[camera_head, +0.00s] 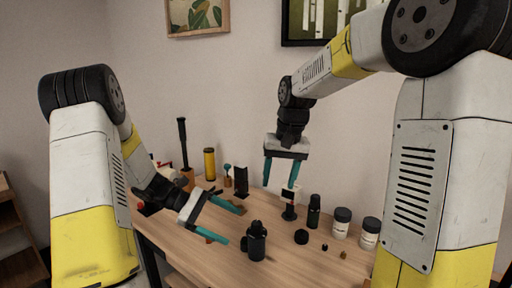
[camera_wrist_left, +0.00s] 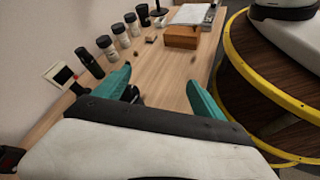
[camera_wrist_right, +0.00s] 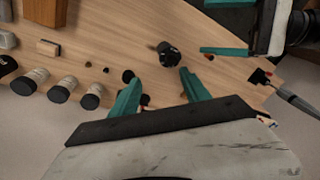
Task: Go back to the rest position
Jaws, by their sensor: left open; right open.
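My left gripper (camera_head: 234,226) is open and empty. It hangs over the left part of the wooden table (camera_head: 205,268), beside a dark bottle (camera_head: 257,242), apart from it in the head view. It also shows in the left wrist view (camera_wrist_left: 160,74), fingers apart. My right gripper (camera_head: 280,186) is open and empty, pointing down above the back middle of the table. It shows in the right wrist view (camera_wrist_right: 160,76) with nothing between its fingers. In the head view its right fingertip overlaps a small stand with a white top (camera_head: 290,196).
A dark slim bottle (camera_head: 314,211) and dark-lidded jars (camera_head: 341,222) stand right of the right gripper. A yellow cylinder (camera_head: 209,164) and a tall black-handled tool (camera_head: 183,145) stand at the back left. A wooden box (camera_wrist_left: 181,38) lies further along the table. The wall is behind.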

